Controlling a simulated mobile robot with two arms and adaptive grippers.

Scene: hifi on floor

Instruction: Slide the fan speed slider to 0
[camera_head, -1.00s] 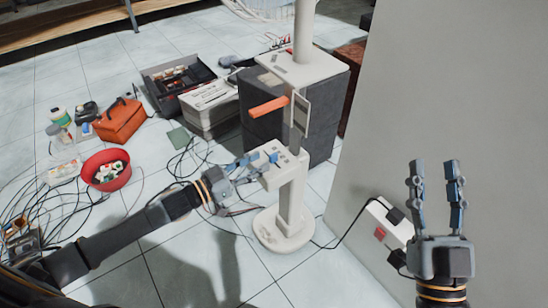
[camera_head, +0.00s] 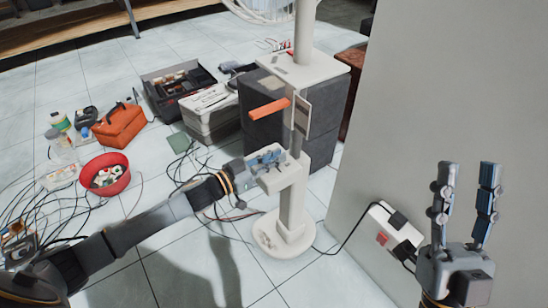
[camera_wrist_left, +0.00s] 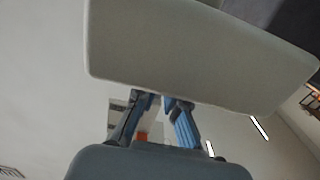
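The white fan (camera_head: 280,240) stands upright on the tiled floor. Its control box (camera_head: 287,178) juts out from the post. My left gripper (camera_head: 268,158) lies over the top of this box, with its blue fingers at or very near the controls. The fan speed slider cannot be made out beneath the fingers. In the left wrist view, the pale box (camera_wrist_left: 200,50) covers the fingertips of my left gripper (camera_wrist_left: 158,100); the visible parts of the fingers are close together. My right gripper (camera_head: 468,170) is open and empty, fingers upward, in front of the grey wall.
Dark grey blocks (camera_head: 270,125) stand behind the fan. A red bowl (camera_head: 105,187), an orange bag (camera_head: 120,128), an open toolbox (camera_head: 175,85) and loose cables lie to the left. A white power strip (camera_head: 385,235) is by the wall. Floor in front is clear.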

